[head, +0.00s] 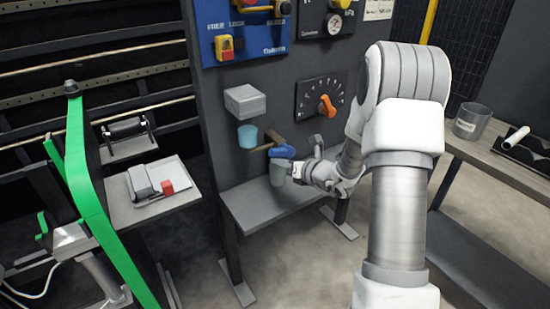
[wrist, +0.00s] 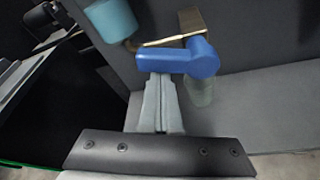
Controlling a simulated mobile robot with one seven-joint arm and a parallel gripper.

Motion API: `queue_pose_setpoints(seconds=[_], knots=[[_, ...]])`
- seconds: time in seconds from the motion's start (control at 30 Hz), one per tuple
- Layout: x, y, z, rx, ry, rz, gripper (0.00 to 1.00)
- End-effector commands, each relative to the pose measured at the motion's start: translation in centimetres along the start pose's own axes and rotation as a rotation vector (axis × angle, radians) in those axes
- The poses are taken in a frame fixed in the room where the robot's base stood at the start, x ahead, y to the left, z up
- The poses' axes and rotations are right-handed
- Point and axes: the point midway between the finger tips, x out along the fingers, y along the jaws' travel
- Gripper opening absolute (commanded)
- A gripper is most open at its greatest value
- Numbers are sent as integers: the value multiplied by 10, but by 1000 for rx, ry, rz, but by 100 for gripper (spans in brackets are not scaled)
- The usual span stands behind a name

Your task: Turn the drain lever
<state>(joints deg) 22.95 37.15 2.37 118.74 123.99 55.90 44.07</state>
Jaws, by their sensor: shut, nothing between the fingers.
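The drain lever is a blue handle (head: 282,151) on a brass-brown pipe fitting (head: 262,146) on the dark panel. In the wrist view the blue lever (wrist: 178,63) lies roughly level, with its thick round end at the right and its thin end at the left. My gripper (head: 297,170) is just below and to the right of the lever in the head view. In the wrist view my gripper (wrist: 160,78) has its fingers together and empty, tips at the lever's lower edge. I cannot tell whether they touch it.
A teal bowl (head: 247,136) hangs under a grey block (head: 244,101) left of the lever. A grey-green translucent cup (head: 279,174) stands below the lever on a grey shelf (head: 250,212). An orange knob (head: 327,105) is above. A side table (head: 500,165) stands at the right.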

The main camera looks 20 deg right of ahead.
Motion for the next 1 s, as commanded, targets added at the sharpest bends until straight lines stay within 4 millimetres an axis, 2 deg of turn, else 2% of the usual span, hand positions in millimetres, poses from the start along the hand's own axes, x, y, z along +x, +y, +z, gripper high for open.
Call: queue_pose_setpoints(seconds=[0.03,0.53,1.0], knots=[[-4,1,10,46,-4,14,0],[-11,4,30,496,-4,172,0],[-16,-3,45,895,-4,313,0]])
